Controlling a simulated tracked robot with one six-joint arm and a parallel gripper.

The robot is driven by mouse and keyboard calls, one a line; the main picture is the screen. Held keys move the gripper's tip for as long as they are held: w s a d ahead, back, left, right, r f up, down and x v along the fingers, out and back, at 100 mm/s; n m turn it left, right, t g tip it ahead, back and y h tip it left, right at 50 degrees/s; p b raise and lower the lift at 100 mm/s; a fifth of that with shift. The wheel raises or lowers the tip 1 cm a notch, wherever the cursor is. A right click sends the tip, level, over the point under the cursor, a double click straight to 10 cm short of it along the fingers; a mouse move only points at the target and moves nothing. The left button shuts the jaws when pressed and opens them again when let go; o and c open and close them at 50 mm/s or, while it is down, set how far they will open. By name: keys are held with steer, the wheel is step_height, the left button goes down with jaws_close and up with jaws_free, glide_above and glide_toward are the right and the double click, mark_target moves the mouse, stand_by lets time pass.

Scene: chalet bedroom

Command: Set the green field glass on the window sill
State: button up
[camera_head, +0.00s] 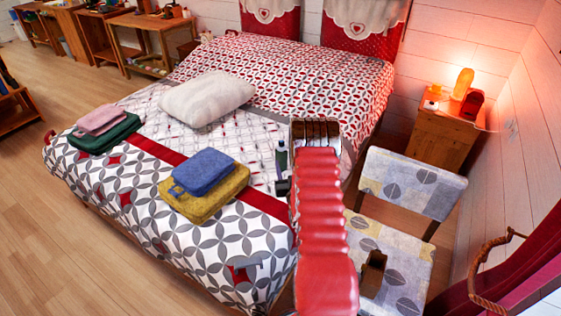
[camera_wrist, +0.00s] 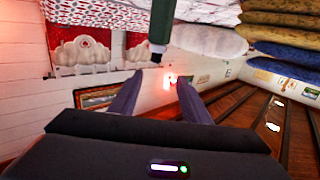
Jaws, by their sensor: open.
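A dark green upright cylinder, seemingly the green field glass (camera_head: 282,157), shows on the bed just left of my red arm in the head view. In the wrist view the dark green field glass (camera_wrist: 160,28) is at the top centre, beyond and between my fingers. My gripper (camera_wrist: 157,90) is open, with nothing between its fingers. In the head view my arm hides most of the gripper. I cannot make out the window sill; a dark red curtain (camera_head: 512,272) hangs at the lower right.
The bed (camera_head: 245,250) carries a white pillow (camera_head: 207,97), blue and yellow folded cloths (camera_head: 205,185) and pink and green ones (camera_head: 103,130). A patterned chair (camera_head: 410,182) and a nightstand (camera_head: 443,135) with a lit lamp (camera_head: 462,84) stand right. The left floor is clear.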

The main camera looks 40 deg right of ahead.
steer(key=shift+s+d+f, duration=0.3)
steer(key=shift+s+f, duration=0.35)
steer(key=shift+f, duration=0.1)
glide_toward(282, 145)
steer(key=x, duration=0.3)
steer(key=shift+w+d+f, duration=0.15)
steer(key=shift+f, duration=0.25)
steer(key=x, duration=0.3)
steer(key=shift+w+r, duration=0.25)
steer(key=shift+r, duration=0.1)
steer(key=shift+x, duration=0.9)
